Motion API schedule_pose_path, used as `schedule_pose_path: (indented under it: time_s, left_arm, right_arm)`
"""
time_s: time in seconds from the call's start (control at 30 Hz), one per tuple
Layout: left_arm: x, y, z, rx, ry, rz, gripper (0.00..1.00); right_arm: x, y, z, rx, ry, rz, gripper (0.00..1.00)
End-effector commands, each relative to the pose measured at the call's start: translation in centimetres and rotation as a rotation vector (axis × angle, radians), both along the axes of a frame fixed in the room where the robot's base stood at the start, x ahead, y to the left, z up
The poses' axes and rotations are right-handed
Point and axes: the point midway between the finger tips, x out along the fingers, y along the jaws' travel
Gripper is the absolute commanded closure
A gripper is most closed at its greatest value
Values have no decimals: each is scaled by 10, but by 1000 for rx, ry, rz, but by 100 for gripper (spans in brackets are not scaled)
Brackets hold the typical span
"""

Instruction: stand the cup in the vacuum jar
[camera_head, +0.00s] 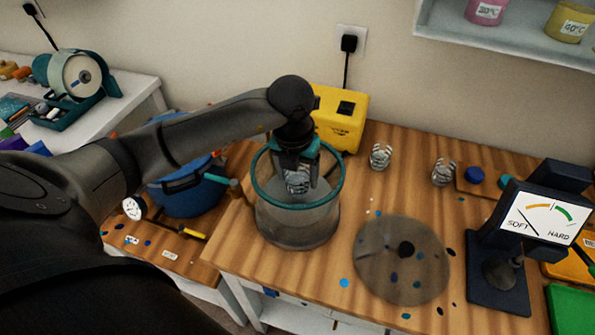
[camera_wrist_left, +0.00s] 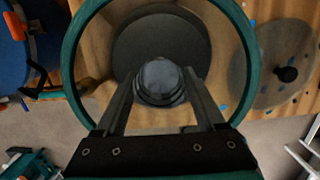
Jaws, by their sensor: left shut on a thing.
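The vacuum jar (camera_head: 296,228) is a clear cylinder with a teal rim, standing on the wooden bench. Its rim (camera_wrist_left: 246,62) also circles the left wrist view, with a dark round plate (camera_wrist_left: 135,45) inside. My left gripper (camera_head: 298,172) reaches down through the open top, shut on a small cup (camera_head: 297,183). The cup (camera_wrist_left: 162,82) shows as a grey round shape between the fingers in the left wrist view. It is inside the rim; I cannot tell whether it touches the jar's bottom. My right gripper is not in view.
A round translucent lid (camera_head: 385,275) with a dark knob lies right of the jar. A yellow box (camera_head: 343,120) stands behind and a blue pot (camera_head: 190,195) to the left. Two striped cups (camera_head: 380,157) (camera_head: 442,172) stand at the back. A soft-hard gauge (camera_head: 540,218) stands right.

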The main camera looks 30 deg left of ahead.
Motion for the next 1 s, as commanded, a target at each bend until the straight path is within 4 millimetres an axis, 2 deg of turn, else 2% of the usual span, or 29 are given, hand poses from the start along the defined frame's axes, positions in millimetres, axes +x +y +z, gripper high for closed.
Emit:
schedule_pose_path:
  time_s: [0.03, 0.13, 0.57, 1.0]
  left_arm:
    - [0, 0, -7, 0, -1, 0, 85]
    - [0, 0, -11, 0, -1, 0, 85]
    - [0, 0, -11, 0, -1, 0, 85]
    - [0, 0, -20, 0, -1, 0, 85]
  right_arm:
    - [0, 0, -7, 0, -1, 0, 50]
    - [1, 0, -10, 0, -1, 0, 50]
    - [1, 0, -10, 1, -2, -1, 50]
    - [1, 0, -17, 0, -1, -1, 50]
